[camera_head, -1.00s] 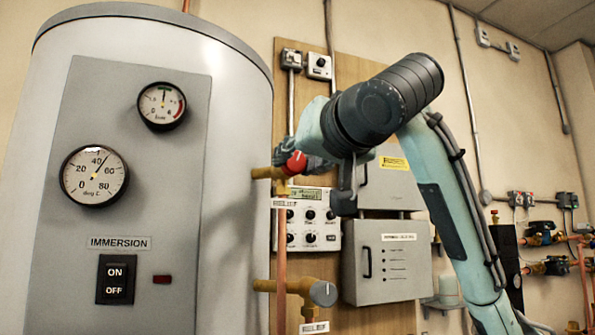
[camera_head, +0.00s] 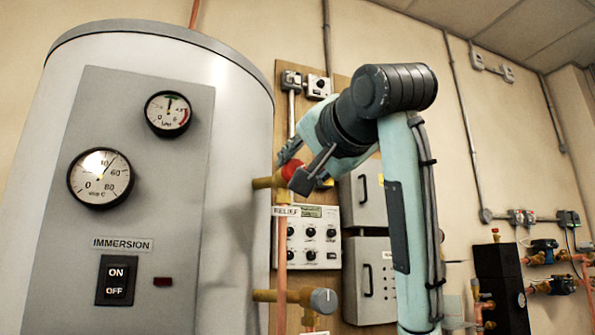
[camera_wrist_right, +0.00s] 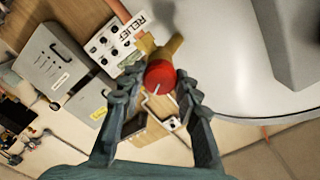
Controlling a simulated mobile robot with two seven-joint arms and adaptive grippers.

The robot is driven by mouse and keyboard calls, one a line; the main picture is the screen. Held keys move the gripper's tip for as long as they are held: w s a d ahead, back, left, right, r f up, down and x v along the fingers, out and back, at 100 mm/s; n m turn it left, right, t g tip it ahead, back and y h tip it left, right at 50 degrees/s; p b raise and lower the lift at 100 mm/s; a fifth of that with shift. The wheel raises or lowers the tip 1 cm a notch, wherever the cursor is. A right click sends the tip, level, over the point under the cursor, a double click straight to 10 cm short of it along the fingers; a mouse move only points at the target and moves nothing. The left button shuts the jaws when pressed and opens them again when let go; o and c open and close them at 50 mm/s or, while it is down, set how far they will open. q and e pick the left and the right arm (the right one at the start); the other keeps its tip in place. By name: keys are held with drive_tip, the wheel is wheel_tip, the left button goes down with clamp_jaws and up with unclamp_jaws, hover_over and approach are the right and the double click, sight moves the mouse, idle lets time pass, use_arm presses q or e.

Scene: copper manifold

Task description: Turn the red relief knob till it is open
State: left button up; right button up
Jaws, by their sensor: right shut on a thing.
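The red relief knob (camera_head: 291,170) sits on the end of a brass valve (camera_head: 264,183) beside the tank, above a RELIEF label (camera_head: 286,211). In the right wrist view the red knob (camera_wrist_right: 160,75) faces me, with a white line running from its middle toward the lower left. My right gripper (camera_head: 289,172) has one finger on each side of the knob and is shut on it; the fingers (camera_wrist_right: 160,83) also show in the wrist view. In the head view the fingers hide part of the knob. My left gripper is in neither view.
The white tank (camera_head: 235,120) stands close on the left. Grey boxes (camera_head: 370,275) and a control panel (camera_head: 325,245) are on the wooden board behind my right arm. A second brass valve with a grey knob (camera_head: 323,300) is below.

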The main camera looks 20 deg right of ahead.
idle(0.4)
drive_tip(key=o, duration=1.2)
drive_tip(key=shift+c, duration=0.2)
drive_tip(key=s, duration=1.2)
drive_tip(key=shift+d, duration=0.2)
